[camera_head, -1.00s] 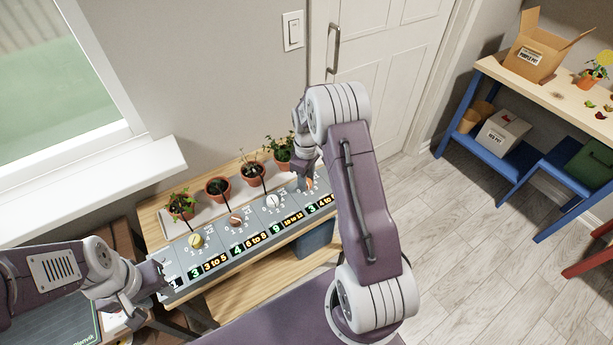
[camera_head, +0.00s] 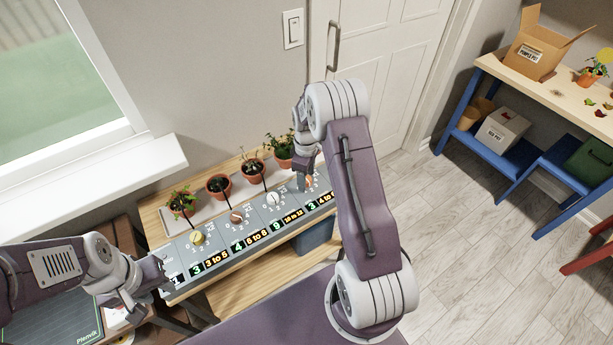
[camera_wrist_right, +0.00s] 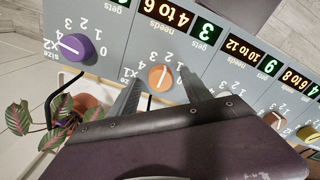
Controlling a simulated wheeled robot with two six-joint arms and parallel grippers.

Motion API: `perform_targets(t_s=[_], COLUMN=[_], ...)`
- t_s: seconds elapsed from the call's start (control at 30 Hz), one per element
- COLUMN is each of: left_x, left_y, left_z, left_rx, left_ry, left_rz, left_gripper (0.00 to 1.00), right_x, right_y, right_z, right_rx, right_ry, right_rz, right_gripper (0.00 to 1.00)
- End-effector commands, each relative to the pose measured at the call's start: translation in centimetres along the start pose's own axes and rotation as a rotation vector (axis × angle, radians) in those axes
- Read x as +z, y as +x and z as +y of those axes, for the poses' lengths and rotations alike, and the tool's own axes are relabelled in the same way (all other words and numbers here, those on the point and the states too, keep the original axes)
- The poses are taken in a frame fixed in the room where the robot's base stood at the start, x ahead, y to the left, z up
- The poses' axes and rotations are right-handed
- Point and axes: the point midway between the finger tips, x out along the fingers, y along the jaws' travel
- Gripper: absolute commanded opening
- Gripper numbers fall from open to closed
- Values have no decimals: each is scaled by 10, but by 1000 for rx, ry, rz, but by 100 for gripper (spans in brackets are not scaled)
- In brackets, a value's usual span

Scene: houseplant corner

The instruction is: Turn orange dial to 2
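The orange dial (camera_wrist_right: 160,77) sits on the grey panel between the purple dial (camera_wrist_right: 75,47) and the white dial (camera_wrist_right: 272,118). It carries a pale pointer mark and has printed numbers around it; I cannot surely tell which number the mark meets. My right gripper (camera_wrist_right: 160,94) is open, with one finger to each side of the orange dial in the wrist view. I see no contact. In the head view the orange dial (camera_head: 309,181) is partly hidden by my right gripper (camera_head: 303,187). My left gripper (camera_head: 160,272) is by the panel's left end; its finger opening is unclear.
The panel also bears a yellow dial (camera_head: 197,238) and a brown dial (camera_head: 236,217), with lit number displays along its front. Potted plants (camera_head: 219,187) stand in a row behind it. A leafy plant (camera_wrist_right: 40,120) is near the gripper in the wrist view.

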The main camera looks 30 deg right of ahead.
Motion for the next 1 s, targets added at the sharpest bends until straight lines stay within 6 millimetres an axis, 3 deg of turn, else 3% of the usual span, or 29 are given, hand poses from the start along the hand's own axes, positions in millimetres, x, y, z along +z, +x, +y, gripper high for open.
perform_targets(t_s=[0.27,0.7,1.0], left_x=[0,0,0], left_y=[0,-4,-4], left_z=[0,0,0], left_rx=[0,0,0], left_ry=[0,0,0], left_rz=[0,0,0], left_gripper=[36,36,36], right_x=[0,-1,0], right_y=[-2,-84,-91], right_z=[0,0,0], right_rx=[0,2,0], right_ry=[0,0,0], right_rz=[0,1,-1], right_gripper=[56,56,56])
